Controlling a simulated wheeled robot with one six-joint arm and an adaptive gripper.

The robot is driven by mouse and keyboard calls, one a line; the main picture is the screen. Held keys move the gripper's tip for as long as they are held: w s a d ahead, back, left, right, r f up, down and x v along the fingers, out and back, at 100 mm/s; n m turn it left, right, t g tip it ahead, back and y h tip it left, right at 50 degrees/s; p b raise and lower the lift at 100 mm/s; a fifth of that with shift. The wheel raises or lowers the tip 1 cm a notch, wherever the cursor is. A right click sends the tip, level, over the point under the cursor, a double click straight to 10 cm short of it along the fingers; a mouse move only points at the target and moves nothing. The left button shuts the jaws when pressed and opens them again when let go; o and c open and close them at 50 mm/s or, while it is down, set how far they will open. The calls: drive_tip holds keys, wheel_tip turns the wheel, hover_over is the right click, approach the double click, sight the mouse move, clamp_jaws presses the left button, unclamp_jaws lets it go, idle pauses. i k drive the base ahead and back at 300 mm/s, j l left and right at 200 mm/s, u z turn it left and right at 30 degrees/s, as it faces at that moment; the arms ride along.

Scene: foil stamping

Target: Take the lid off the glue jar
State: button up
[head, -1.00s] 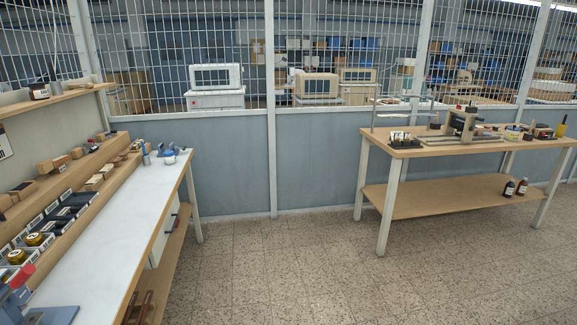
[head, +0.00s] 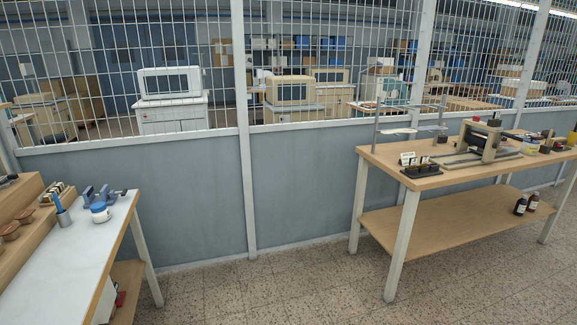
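A small white jar with a blue top (head: 100,211) stands upright near the far end of the white-topped bench at left. My gripper is not in view.
The left bench (head: 75,265) also holds a cup with a blue tool (head: 63,216) and a blue device (head: 92,193). The wooden table (head: 385,153) carries a press (head: 484,140) and a black rack (head: 421,170). Open floor (head: 270,292) lies between them, before a mesh-topped partition (head: 200,192).

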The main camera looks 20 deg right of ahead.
sight(531, 141)
drive_tip(key=i+l+z, duration=0.1)
drive_tip(key=i+z, duration=0.3)
drive_tip(key=i, duration=0.15)
drive_tip(key=i+j+z, duration=0.1)
drive_tip(key=i+z, duration=0.25)
drive_tip(key=i, duration=0.2)
drive_tip(key=i+j+z, duration=0.25)
drive_tip(key=i+z, duration=0.15)
drive_tip(key=i, duration=0.15)
drive_tip(key=i+l+z, duration=0.1)
drive_tip(key=i+z, duration=0.95)
drive_tip(key=i+l+u, duration=0.2)
drive_tip(key=i, duration=0.35)
drive_tip(key=i+l+u, duration=0.25)
drive_tip(key=i+l, duration=0.25)
